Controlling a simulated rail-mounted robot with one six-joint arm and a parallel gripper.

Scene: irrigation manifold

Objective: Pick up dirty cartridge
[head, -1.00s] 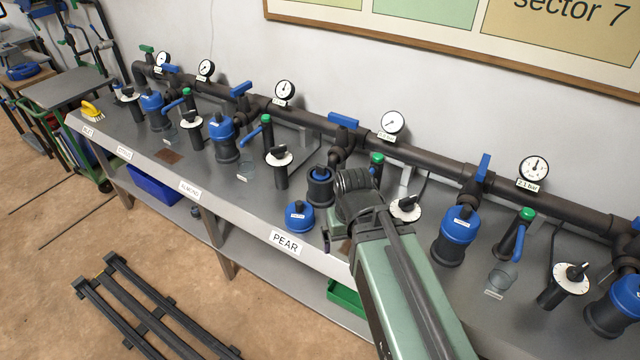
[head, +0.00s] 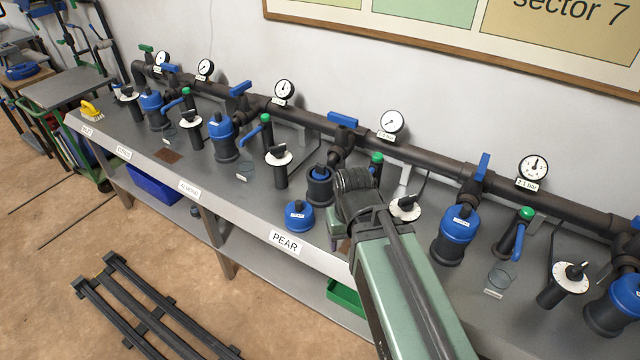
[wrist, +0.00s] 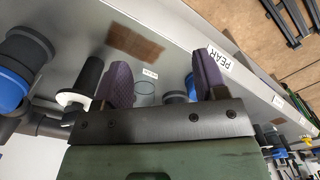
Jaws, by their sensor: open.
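No dirty cartridge can be made out for certain. At the pear station in the head view, an open dark filter housing (head: 320,188) stands upright without its cap, with some blue showing in its mouth; its inside is too small to read. A blue cap (head: 299,216) sits on the bench in front of it. My gripper (wrist: 162,66) is open in the wrist view, its two purple pads apart and nothing held between them. In the head view my own wrist hides the fingertips, just right of the open housing.
In the wrist view, a brown patch (wrist: 135,43) and a clear cup (wrist: 144,88) show on the bench beyond the pads. A dial valve (head: 406,208) and a blue-capped housing (head: 458,235) stand to the right. Pipes and gauges (head: 390,122) run behind. The PEAR label (head: 285,243) marks the front edge.

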